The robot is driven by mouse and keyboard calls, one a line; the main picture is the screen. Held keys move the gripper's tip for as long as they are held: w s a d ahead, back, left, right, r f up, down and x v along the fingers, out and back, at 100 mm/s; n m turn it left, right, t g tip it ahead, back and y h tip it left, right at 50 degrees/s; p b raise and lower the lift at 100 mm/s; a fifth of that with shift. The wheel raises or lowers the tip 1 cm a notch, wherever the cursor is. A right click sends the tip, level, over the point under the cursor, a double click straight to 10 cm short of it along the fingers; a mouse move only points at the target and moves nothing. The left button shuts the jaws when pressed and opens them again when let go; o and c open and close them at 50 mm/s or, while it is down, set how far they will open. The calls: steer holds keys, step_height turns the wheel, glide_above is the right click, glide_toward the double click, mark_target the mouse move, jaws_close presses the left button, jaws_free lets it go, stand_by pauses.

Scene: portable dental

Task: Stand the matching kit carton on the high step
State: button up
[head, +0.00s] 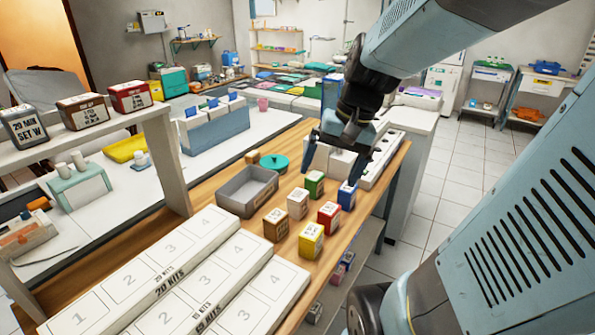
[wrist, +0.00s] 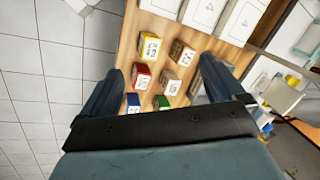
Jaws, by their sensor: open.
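Six small labelled cartons stand in two rows on the wooden counter: brown (head: 275,224), beige (head: 298,204), green (head: 315,184), yellow (head: 311,241), red (head: 328,216) and blue (head: 347,195). My gripper (head: 332,178) is open and empty above the cartons' far end. In the wrist view my open gripper (wrist: 160,66) has the red carton (wrist: 141,76) and beige carton (wrist: 172,80) in the gap between its fingers, apart from them. White stepped blocks (head: 180,262) with numbered spaces and kit-count labels stand at the front left. Their spaces look empty. Carton labels are too small to read surely.
Grey "20 MIN SET W" (head: 25,126), brown (head: 83,111) and red (head: 131,96) boxes stand on a raised white shelf (head: 110,127). A grey tray (head: 247,190) and teal round lid (head: 274,162) lie beyond the steps. Tiled floor (head: 440,190) is open at right.

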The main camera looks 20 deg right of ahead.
steer(key=w+d+f+m+g+y, duration=0.1)
steer(key=w+d+f+m+y, duration=0.2)
steer(key=w+f+m+y, duration=0.3)
steer(key=m+t+y, duration=0.3)
steer(key=m+t, duration=1)
steer(key=m, duration=0.5)
glide_toward(343, 190)
steer(key=d+f, duration=0.2)
steer(key=d, duration=0.1)
steer(key=shift+t+h, duration=0.3)
steer(key=x, duration=1.3)
steer(key=shift+f, duration=0.1)
steer(key=shift+c, duration=0.3)
steer(key=c, duration=1.1)
